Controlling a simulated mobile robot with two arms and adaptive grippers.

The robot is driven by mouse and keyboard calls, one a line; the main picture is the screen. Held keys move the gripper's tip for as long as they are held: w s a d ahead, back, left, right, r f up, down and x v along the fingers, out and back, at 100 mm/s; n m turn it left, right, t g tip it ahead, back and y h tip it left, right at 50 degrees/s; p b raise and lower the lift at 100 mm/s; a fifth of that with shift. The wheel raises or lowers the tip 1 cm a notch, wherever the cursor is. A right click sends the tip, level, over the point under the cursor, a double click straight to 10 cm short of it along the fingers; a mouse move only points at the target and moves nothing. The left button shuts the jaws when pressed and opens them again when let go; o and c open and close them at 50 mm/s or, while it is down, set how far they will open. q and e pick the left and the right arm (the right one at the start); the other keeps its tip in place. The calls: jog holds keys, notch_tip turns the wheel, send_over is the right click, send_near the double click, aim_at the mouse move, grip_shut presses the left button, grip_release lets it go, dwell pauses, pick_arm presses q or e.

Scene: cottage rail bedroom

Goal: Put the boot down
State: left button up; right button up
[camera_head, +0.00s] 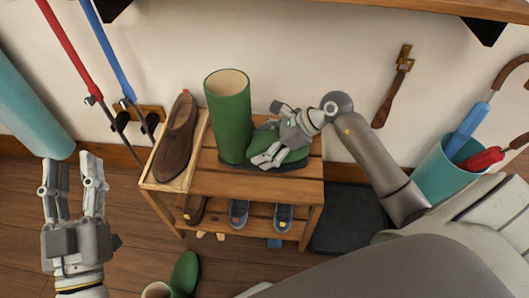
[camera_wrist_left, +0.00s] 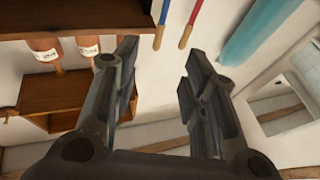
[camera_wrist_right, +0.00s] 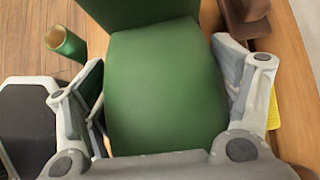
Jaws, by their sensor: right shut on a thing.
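A green boot (camera_head: 230,115) stands upright on the top of a wooden shoe rack (camera_head: 250,184). Its shaft opening faces up and its foot points right. My right gripper (camera_head: 266,150) is shut on the foot of the boot, one finger on each side. In the right wrist view the green foot (camera_wrist_right: 165,85) fills the space between the fingers. Whether the sole fully touches the rack top, I cannot tell. My left gripper (camera_head: 75,180) is open and empty, over the floor left of the rack. Its open fingers (camera_wrist_left: 158,85) also show in the left wrist view.
A brown shoe (camera_head: 176,138) sits on the rack's left end, beside the boot. Small blue shoes (camera_head: 238,214) stand on the lower shelf. Another green boot (camera_head: 184,273) lies on the floor in front. A teal umbrella bucket (camera_head: 440,168) stands right, beyond a dark mat (camera_head: 346,218).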

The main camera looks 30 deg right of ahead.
notch_tip(320, 180, down, 2)
jog(key=shift+a+f+b, duration=0.1)
jog(key=shift+b, duration=0.25)
pick_arm(q)
jog(key=shift+s+r+t+h, duration=0.15)
jog(key=shift+s+r+t, duration=0.25)
jog(key=shift+r+t, duration=0.25)
jog(key=shift+s+r+t+h, duration=0.2)
jog(key=shift+s+r+t, duration=0.2)
jog(key=shift+r, duration=0.35)
jog(key=shift+s+r+t+h, duration=0.15)
jog(key=shift+s+r+t, duration=0.2)
jog(key=shift+r+t, duration=0.3)
pick_arm(e)
jog(key=shift+f, duration=0.15)
pick_arm(q)
jog(key=shift+s+r, duration=0.2)
pick_arm(e)
jog(key=shift+f, duration=0.1)
jog(key=o, duration=1.5)
pick_arm(q)
jog(key=shift+r, duration=0.1)
pick_arm(e)
jog(key=shift+o, duration=0.5)
